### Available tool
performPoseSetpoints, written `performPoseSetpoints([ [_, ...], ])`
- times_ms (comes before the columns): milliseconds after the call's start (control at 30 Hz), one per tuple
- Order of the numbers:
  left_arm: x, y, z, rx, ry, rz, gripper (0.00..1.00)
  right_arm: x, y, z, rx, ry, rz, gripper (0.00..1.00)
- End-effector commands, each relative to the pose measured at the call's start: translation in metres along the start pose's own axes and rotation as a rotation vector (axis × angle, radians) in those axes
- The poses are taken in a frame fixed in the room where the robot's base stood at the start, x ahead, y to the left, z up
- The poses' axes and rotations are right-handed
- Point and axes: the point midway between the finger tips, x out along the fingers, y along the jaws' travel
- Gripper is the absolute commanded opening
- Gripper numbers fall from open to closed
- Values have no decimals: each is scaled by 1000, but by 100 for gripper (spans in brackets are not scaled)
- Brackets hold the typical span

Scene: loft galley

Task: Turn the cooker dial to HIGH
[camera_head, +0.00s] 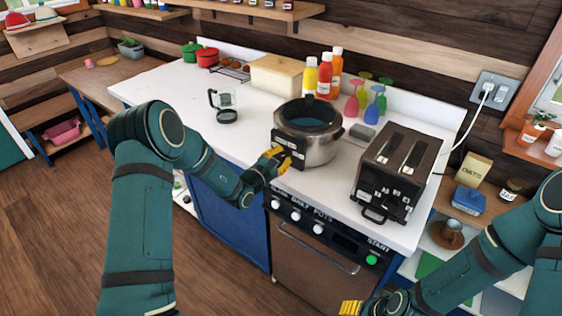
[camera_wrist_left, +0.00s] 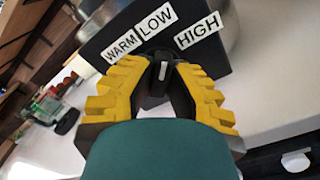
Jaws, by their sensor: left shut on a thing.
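The cooker (camera_head: 322,152) is a round silver pot with a dark inside, standing on the white counter. Its black front panel carries the labels WARM, LOW and HIGH, readable in the left wrist view. The dark cooker dial (camera_wrist_left: 160,78) has a white mark, which points up in that view, roughly toward LOW and left of HIGH. My left gripper (camera_head: 275,160) has yellow fingers and is shut on the dial, one finger on each side; it also shows in the left wrist view (camera_wrist_left: 161,80). My right gripper (camera_head: 350,307) is low at the bottom edge, mostly cut off.
A black toaster (camera_head: 395,165) stands right of the cooker. A glass press (camera_head: 224,103) is on the left. Below is an oven (camera_head: 315,260) with knobs. Counter left of the cooker is mostly free.

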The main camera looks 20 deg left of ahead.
Motion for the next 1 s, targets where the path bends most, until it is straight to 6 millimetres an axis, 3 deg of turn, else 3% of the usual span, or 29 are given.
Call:
performPoseSetpoints([
  [500, 2, 1, 1, 427, -6, 7, 0, 40, 15, 18, -11, -37, -4, 56],
  [1000, 1, 2, 2, 573, -3, 5, 0, 53, 20, 18, -13, -32, -4, 56],
])
